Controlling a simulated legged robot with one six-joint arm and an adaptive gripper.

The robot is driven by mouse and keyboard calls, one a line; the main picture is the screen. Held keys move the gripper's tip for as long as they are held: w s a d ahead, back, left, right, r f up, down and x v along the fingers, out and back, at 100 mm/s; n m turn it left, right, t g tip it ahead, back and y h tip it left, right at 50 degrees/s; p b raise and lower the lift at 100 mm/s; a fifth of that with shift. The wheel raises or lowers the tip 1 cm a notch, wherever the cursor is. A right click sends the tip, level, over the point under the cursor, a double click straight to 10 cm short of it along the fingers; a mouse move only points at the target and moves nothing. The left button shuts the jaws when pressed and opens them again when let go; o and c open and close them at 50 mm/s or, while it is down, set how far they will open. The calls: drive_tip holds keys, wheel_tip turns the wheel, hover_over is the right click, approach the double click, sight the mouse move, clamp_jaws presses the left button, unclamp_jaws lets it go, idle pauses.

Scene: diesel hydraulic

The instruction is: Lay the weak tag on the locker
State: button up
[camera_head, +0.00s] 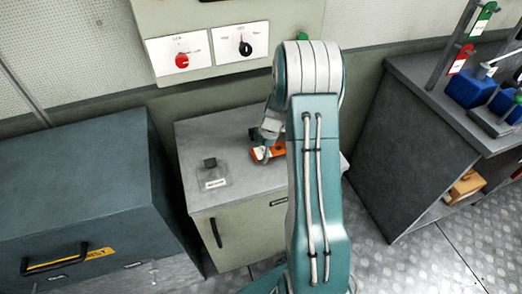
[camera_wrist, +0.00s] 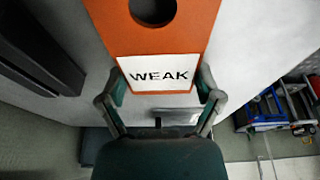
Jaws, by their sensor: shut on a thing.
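The orange weak tag (camera_head: 277,150) is in my gripper (camera_head: 265,145) over the grey top of a low beige cabinet, which looks like the locker (camera_head: 245,188). In the wrist view the tag (camera_wrist: 190,38) shows a round hole and a white label reading WEAK. The fingers of my gripper (camera_wrist: 160,88) are shut on its two sides at the label end. The tag is at or just above the top; I cannot tell whether it touches. My arm hides the locker's right part.
A blue-grey chest (camera_head: 85,180) is at left. A grey bench (camera_head: 430,100) with hanging tags and blue items is at right. A switch panel (camera_head: 210,50) is behind.

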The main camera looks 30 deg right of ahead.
drive_tip(key=o, duration=0.9)
drive_tip(key=shift+c, duration=0.2)
drive_tip(key=v, duration=1.1)
drive_tip(key=shift+d+r, duration=0.25)
drive_tip(key=shift+r, duration=0.15)
